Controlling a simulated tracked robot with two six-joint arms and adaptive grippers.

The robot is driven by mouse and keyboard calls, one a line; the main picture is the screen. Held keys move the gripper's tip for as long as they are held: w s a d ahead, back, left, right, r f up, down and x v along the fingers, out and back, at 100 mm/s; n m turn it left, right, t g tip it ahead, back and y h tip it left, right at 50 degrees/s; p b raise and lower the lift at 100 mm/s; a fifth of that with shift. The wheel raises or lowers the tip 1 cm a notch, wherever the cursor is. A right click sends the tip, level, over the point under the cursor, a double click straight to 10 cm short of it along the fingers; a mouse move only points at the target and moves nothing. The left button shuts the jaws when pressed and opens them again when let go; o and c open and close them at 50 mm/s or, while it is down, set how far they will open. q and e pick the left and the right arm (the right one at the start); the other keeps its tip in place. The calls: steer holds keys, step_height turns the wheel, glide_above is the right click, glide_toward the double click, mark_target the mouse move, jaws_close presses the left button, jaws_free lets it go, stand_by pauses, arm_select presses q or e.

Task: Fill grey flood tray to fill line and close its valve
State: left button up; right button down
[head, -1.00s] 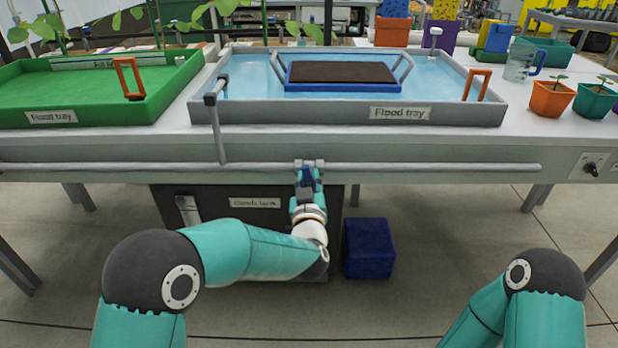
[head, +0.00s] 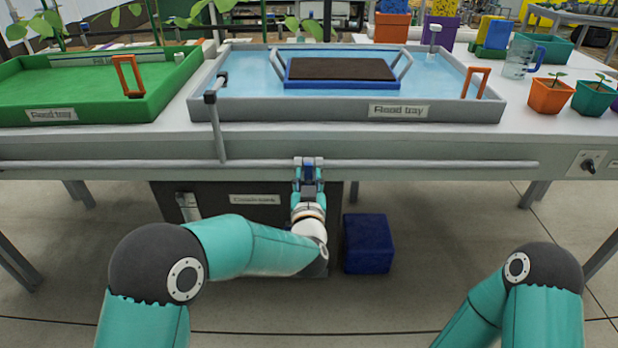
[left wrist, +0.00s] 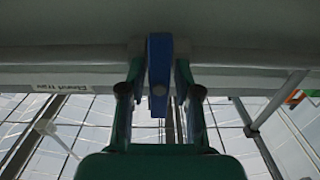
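The grey flood tray (head: 300,112) holds clear blue water around a blue-framed dark raft (head: 340,72). I cannot read its fill line from here. A blue valve handle (head: 308,173) sits on the grey pipe along the bench front, below this tray. My left gripper (head: 308,180) is at the handle. In the left wrist view the blue handle (left wrist: 159,65) stands upright between the two fingers (left wrist: 158,92), which look closed in on it, though their contact is hard to see. My right gripper is out of view; only part of that arm shows.
A green flood tray (head: 90,112) stands to the left. A riser pipe (head: 217,130) rises to the grey tray. A dark tank (head: 254,215) and a blue box (head: 368,243) are under the bench. A jug (head: 519,58) and potted seedlings (head: 550,98) stand at right.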

arm_select(q)
steer(key=shift+o, duration=0.3)
steer(key=shift+r, duration=0.1)
steer(key=shift+s, duration=0.5)
steer(key=s, duration=1.1)
stand_by(0.7)
